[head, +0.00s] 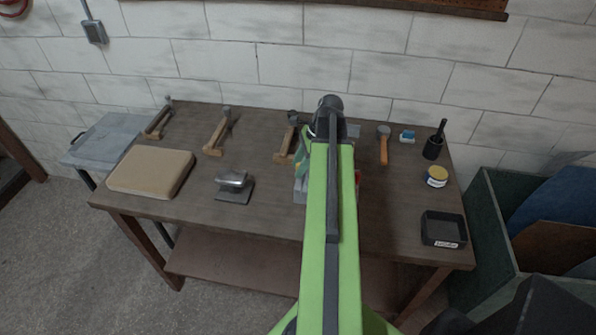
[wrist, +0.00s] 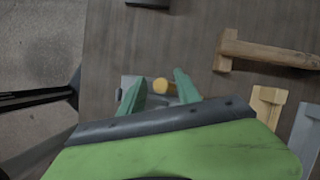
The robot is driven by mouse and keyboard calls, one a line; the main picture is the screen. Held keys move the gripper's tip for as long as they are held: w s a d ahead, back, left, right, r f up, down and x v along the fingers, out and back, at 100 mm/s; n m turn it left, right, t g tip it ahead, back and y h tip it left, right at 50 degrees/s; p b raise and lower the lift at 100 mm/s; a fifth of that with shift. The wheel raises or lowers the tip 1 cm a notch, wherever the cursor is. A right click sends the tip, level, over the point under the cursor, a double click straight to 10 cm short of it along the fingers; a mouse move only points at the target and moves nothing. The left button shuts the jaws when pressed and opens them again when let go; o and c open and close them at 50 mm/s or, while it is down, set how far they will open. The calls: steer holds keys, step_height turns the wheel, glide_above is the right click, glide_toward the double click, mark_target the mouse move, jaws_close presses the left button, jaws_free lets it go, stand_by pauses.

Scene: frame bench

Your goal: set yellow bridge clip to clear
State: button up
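In the wrist view a short yellow rounded piece (wrist: 162,87) sits on a grey metal part (wrist: 128,84), low over the brown bench top. It may be the yellow bridge clip, but its full shape is hidden. My gripper (wrist: 159,84) is open, its two green fingers on either side of the yellow piece. I cannot tell whether a finger touches it. In the head view my green arm covers the middle of the bench and hides this spot; only a bit of the grey part (head: 299,190) shows left of the arm.
Wooden-handled tools (wrist: 268,52) lie to the right in the wrist view. On the bench (head: 270,225) stand a beige pad (head: 151,171), a metal block (head: 234,187), an orange-handled hammer (head: 384,147), a yellow-lidded jar (head: 437,176) and a black tray (head: 443,229). The front left is clear.

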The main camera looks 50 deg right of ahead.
jaws_close()
stand_by(0.3)
steer(key=shift+s+d+n+g, duration=0.15)
steer(key=shift+n+g, duration=0.25)
steer(key=shift+n, duration=0.5)
steer(key=shift+s+n, duration=0.2)
steer(key=shift+n, duration=0.2)
jaws_free()
